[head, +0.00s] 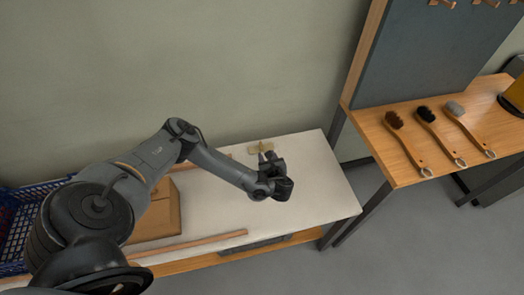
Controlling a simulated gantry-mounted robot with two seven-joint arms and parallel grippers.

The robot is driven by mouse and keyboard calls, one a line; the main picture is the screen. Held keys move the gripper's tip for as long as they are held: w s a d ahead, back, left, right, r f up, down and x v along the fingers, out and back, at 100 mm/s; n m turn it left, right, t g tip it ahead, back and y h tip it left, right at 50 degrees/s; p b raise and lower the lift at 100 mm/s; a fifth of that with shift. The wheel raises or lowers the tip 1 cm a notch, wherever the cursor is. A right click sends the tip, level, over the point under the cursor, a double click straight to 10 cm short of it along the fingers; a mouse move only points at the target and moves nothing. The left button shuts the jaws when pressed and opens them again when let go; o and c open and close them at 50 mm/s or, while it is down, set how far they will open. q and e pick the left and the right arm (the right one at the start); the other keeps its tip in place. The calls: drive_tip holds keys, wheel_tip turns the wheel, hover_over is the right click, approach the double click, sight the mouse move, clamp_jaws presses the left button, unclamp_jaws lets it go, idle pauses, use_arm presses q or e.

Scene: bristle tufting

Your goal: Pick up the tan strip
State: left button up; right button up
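A small pale tan piece (255,150) lies near the back edge of the white tabletop (320,180). A longer thin tan-brown strip (195,243) lies along the table's front edge. I cannot tell for sure which of the two is the tan strip. My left gripper (264,155) reaches over the table with its fingers at the small tan piece, partly covering it. The fingers are too small to tell whether they are open or shut, or whether they touch the piece. My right gripper is not in view.
A brown wooden box or board (160,212) lies on the table beneath my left arm. A blue crate (15,232) stands at the far left. A wooden bench (395,175) at right carries three brushes (430,118) before a grey panel (415,55). The table's right end is clear.

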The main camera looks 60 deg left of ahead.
sight(262, 147)
use_arm(q)
drive_tip(key=x, duration=0.1)
drive_tip(key=b+x, duration=0.1)
drive_tip(key=x, duration=0.1)
drive_tip(key=shift+s+a+f, duration=0.1)
drive_tip(key=shift+s, duration=0.2)
drive_tip(key=shift+w+a+f, duration=0.15)
drive_tip(key=shift+w+a, duration=0.05)
drive_tip(key=shift+a, duration=0.05)
drive_tip(key=b+x, duration=0.3)
drive_tip(key=x, duration=0.1)
drive_tip(key=shift+w+a, duration=0.1)
drive_tip(key=shift+a, duration=0.2)
clamp_jaws()
